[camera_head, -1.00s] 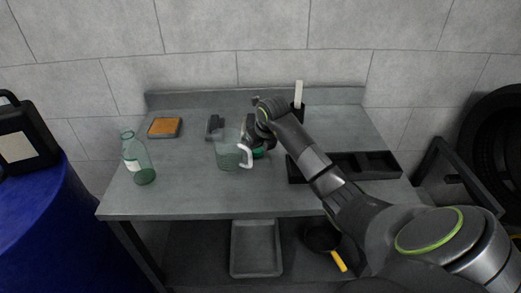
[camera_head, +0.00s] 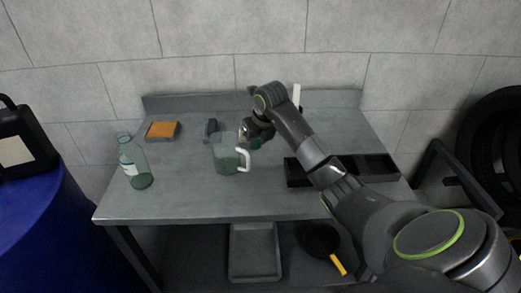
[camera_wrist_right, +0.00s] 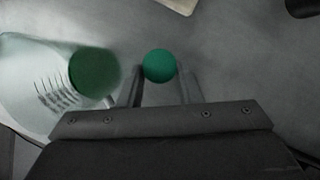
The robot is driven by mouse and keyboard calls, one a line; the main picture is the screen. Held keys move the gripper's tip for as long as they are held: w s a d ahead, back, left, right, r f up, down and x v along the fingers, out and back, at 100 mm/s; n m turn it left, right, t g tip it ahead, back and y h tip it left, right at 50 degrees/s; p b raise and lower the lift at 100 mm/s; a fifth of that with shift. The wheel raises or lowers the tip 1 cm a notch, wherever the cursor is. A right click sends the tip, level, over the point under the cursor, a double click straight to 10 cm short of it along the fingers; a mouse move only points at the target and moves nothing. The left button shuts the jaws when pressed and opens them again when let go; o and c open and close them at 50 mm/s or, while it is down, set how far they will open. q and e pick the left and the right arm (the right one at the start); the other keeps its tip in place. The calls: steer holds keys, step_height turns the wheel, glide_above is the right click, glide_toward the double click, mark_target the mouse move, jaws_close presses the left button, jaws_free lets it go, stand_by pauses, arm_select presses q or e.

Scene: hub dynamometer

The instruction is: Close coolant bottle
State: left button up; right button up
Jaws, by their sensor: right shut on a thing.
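My right gripper (camera_head: 255,138) is shut on a round green cap (camera_head: 256,143), well to the right of the bottle. In the right wrist view the cap (camera_wrist_right: 159,66) sits between the fingertips of my right gripper (camera_wrist_right: 160,78). A clear measuring jug (camera_head: 224,158) with a white handle and green liquid stands just left of the gripper. My left gripper is not in view.
The grey workbench (camera_head: 190,195) is bare along its front. An orange-topped block (camera_head: 162,130) and a small dark object (camera_head: 211,127) lie at the back. A black compartment tray (camera_head: 370,168) is at the right. A blue drum (camera_head: 40,230) stands left of the bench.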

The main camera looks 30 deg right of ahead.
mark_target(258, 144)
steer(key=shift+r, duration=2.75)
